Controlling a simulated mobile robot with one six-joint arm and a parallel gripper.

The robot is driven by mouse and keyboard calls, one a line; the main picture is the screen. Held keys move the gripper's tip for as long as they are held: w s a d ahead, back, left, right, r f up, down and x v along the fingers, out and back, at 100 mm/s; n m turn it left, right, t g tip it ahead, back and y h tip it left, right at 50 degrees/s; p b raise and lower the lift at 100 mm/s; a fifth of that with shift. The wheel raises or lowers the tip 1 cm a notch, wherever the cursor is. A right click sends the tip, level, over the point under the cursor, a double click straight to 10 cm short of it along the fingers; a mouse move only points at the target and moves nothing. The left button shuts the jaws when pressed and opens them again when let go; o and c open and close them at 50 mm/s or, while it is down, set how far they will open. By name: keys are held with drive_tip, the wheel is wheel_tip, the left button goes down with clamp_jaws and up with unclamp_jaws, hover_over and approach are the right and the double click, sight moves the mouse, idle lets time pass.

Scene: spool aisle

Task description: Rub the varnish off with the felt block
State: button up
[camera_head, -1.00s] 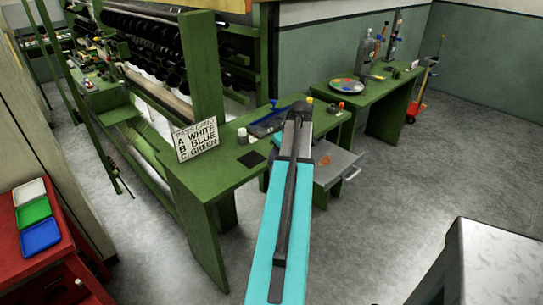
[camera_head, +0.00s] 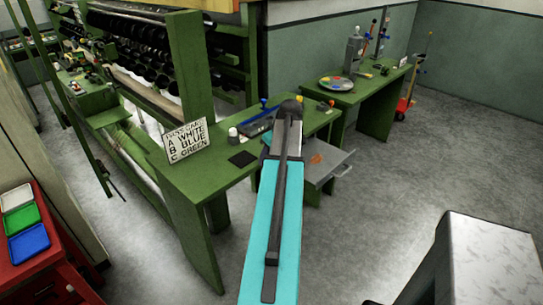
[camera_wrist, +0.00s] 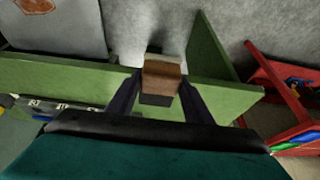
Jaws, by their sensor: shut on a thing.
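My gripper (camera_wrist: 160,92) shows in the wrist view with a dark finger on each side of a small block. It is shut on this felt block (camera_wrist: 162,78), which has a brown upper part and a darker face. In the head view my arm hides the gripper and the block. The varnish is an orange-brown patch (camera_head: 316,158) on a grey, drawer-like panel (camera_head: 334,166) at the green bench's right side. The patch also shows, cut off, at the wrist view's top left (camera_wrist: 38,5). The block is apart from the patch, above the bench area.
The green bench (camera_head: 205,182) carries a lettered card (camera_head: 186,142), a black square (camera_head: 242,158) and a blue-handled tool. A second green table (camera_head: 372,92) stands behind, with a paint palette. A red cabinet with trays is left; a grey-topped stand (camera_head: 490,255) is at right. Floor between is open.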

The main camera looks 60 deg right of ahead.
drive_tip(key=w+a+r+n, duration=0.1)
drive_tip(key=w+a+r, duration=0.2)
drive_tip(key=w+a, duration=1.1)
drive_tip(key=w+a+r+n, duration=0.1)
drive_tip(key=w+a+r, duration=0.2)
drive_tip(key=w+a, duration=1.05)
drive_tip(key=w+a+r, duration=0.2)
drive_tip(key=a, duration=1)
drive_tip(key=w+a+r+n+y, duration=0.1)
drive_tip(key=w+a+r, duration=0.1)
drive_tip(key=a, duration=1.1)
drive_tip(key=w+a+r, duration=0.2)
drive_tip(key=w+a, duration=0.2)
drive_tip(key=a, duration=0.8)
drive_tip(key=shift+a+n, duration=0.2)
drive_tip(key=shift+n, duration=0.1)
